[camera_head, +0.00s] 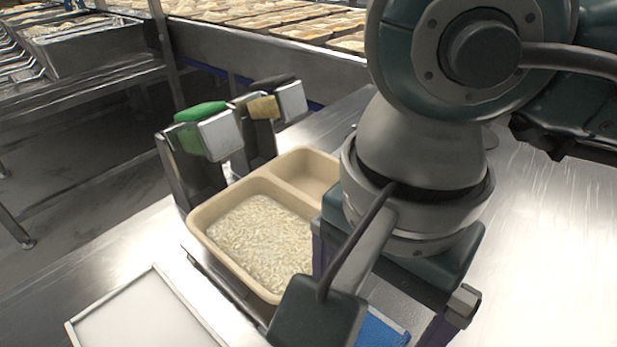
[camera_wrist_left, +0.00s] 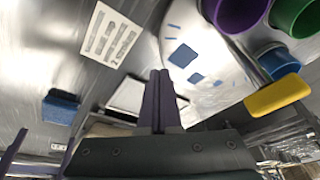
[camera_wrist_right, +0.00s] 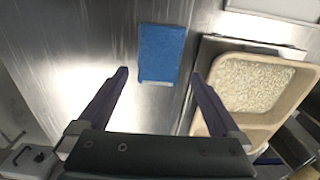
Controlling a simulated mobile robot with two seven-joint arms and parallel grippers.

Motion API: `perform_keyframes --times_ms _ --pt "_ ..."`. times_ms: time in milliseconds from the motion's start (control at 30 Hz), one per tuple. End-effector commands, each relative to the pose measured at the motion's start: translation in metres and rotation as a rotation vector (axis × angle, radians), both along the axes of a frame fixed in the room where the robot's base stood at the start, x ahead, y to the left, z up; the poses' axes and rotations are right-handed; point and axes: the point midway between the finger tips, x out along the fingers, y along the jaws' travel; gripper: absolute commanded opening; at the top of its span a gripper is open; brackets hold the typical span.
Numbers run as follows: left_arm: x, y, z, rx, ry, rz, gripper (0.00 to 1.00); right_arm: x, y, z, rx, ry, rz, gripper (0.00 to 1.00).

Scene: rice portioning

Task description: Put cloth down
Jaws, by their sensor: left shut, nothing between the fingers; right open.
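The blue cloth (camera_wrist_right: 161,55) lies flat on the metal table in the right wrist view. Part of it (camera_head: 382,331) shows in the head view below my right arm. My right gripper (camera_wrist_right: 160,75) is open, its fingers apart on either side of the cloth's lower end in that view, with nothing held. My left gripper (camera_wrist_left: 160,74) is shut and empty in the left wrist view; it is not visible in the head view. A blue patch (camera_wrist_left: 60,107) at the left of that view may be the same cloth.
A beige tray (camera_head: 203,237) with rice stands beside my right arm. A flat white-topped plate (camera_head: 140,315) is at front left. Coloured containers (camera_wrist_left: 295,15) show in the left wrist view. The table at right is clear.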

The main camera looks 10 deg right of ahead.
Motion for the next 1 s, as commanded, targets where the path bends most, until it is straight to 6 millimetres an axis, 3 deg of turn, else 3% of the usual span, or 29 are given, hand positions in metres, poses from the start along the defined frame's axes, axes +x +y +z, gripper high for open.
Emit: perform_keyframes --times_ms 333,633,1000 --pt "0.000 0.000 0.003 0.002 0.001 -0.002 0.00 -0.005 0.003 -0.047 0.002 0.004 -0.002 1.00" --pt "0.000 0.000 0.002 0.000 0.001 0.000 0.00 -0.004 0.003 -0.054 0.003 0.001 0.000 1.00" --pt "0.000 -0.002 0.003 -0.009 0.000 0.005 0.00 -0.004 0.003 -0.054 0.003 0.001 -0.001 0.59"
